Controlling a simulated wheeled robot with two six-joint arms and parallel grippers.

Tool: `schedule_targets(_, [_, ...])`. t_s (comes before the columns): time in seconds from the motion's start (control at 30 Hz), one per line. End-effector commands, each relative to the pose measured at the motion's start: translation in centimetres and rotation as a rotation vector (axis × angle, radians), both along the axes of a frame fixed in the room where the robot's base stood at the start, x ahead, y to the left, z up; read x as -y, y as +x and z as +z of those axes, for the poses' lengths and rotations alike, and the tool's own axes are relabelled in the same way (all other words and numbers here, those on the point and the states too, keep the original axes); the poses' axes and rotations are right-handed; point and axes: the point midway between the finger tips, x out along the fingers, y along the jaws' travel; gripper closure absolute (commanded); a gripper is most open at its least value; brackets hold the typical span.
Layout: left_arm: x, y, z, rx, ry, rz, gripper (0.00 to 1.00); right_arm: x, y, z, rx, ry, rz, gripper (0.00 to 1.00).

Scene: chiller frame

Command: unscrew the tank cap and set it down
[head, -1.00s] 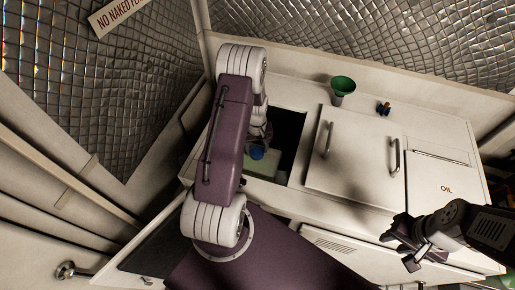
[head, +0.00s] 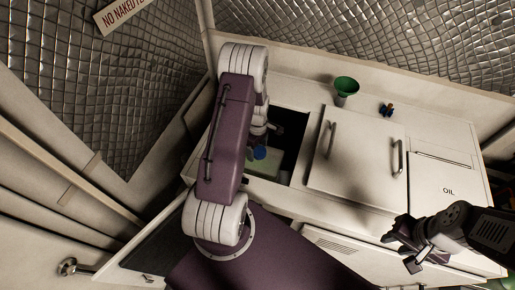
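The blue tank cap (head: 260,153) shows inside the open hatch, over a pale greenish tank (head: 265,168). My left arm reaches over the counter into this hatch and covers its left part. My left gripper (head: 268,129) is just above the cap in the picture, mostly hidden by my own arm and the dark opening. I cannot tell whether it touches the cap or how its fingers stand. My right gripper (head: 402,250) is open and empty in front of the cabinet at the lower right.
A closed white lid with two handles (head: 355,150) lies right of the hatch (head: 297,140). A green funnel (head: 345,86) and a small blue and brown fitting (head: 387,110) stand at the back of the counter. A panel marked OIL (head: 448,190) is at the right.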

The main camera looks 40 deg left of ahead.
Motion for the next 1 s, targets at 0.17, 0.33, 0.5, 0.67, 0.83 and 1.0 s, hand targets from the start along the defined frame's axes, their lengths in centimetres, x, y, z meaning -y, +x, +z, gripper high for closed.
schedule_targets(0.17, [0.15, 0.26, 0.01, 0.000, 0.000, -0.329, 0.28, 0.00, 0.00, 0.03, 0.000, 0.000, 0.000, 0.66])
schedule_targets(0.33, [0.32, 0.57, 0.02, 0.002, 0.001, -0.743, 0.28, 0.00, 0.01, 0.04, 0.000, 0.000, 0.000, 0.66])
schedule_targets(0.5, [0.49, 0.85, 0.02, 0.001, 0.000, -1.130, 0.28, 0.00, 0.00, 0.04, 0.000, 0.000, 0.000, 0.66])
schedule_targets(0.67, [0.55, 0.93, 0.02, 0.001, 0.000, -1.290, 0.28, 0.00, 0.00, 0.04, 0.000, 0.000, 0.000, 0.66])
schedule_targets(0.83, [0.54, 0.93, 0.02, 0.001, 0.000, -1.294, 0.28, 0.00, 0.01, 0.04, 0.000, 0.000, 0.000, 0.66])
schedule_targets(1.0, [0.54, 0.93, 0.01, 0.001, 0.000, -1.292, 0.76, 0.00, 0.01, 0.04, 0.000, 0.000, 0.000, 0.66])
